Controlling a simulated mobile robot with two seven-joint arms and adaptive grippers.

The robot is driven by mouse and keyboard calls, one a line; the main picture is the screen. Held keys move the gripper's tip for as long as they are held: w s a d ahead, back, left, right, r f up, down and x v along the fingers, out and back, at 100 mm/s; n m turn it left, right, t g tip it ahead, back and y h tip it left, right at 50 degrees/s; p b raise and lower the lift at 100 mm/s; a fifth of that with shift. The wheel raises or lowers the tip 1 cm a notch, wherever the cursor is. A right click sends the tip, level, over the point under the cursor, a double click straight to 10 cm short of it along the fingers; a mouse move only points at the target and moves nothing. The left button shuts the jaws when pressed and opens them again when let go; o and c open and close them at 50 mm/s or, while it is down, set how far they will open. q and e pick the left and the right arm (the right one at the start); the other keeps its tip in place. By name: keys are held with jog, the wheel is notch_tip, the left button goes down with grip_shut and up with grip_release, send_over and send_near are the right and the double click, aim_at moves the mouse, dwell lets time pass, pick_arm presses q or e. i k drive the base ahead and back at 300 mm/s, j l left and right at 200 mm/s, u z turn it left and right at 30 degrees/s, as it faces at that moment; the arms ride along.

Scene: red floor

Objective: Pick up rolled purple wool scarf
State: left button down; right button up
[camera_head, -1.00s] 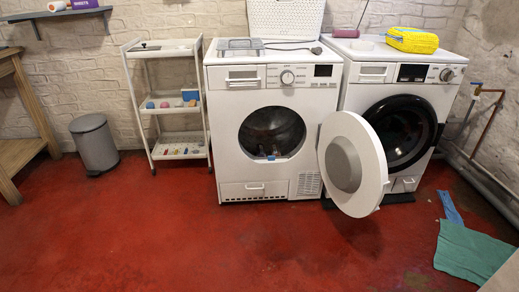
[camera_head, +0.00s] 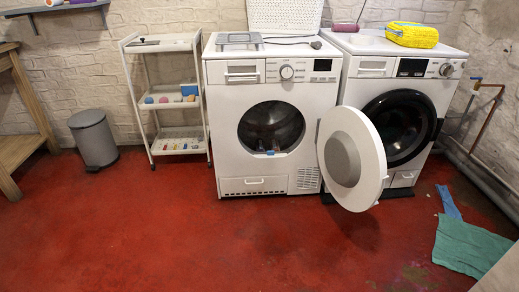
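I cannot make out a rolled purple wool scarf for certain in the head view. Small pink and blue items (camera_head: 164,99) lie on the middle shelf of the white trolley (camera_head: 150,125); they are too small to identify. Part of a pink item (camera_head: 53,2) shows on the wall shelf at the top left, cut by the frame edge. Neither of my grippers is in view.
A white dryer (camera_head: 232,107) stands with its round door (camera_head: 342,158) swung open to the right, beside a washing machine (camera_head: 375,67) carrying a yellow bundle (camera_head: 411,35). A grey bin (camera_head: 94,140) stands left. Green cloth (camera_head: 470,247) lies at right; the middle red floor (camera_head: 200,240) is clear.

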aim_at(258, 142)
jog(key=z, duration=0.25)
jog(key=i+j+z, duration=0.15)
jog(key=z, duration=0.2)
jog(key=i+j+z, duration=0.2)
jog(key=z, duration=0.15)
jog(key=i+j+z, duration=0.35)
jog(key=k+l, duration=0.1)
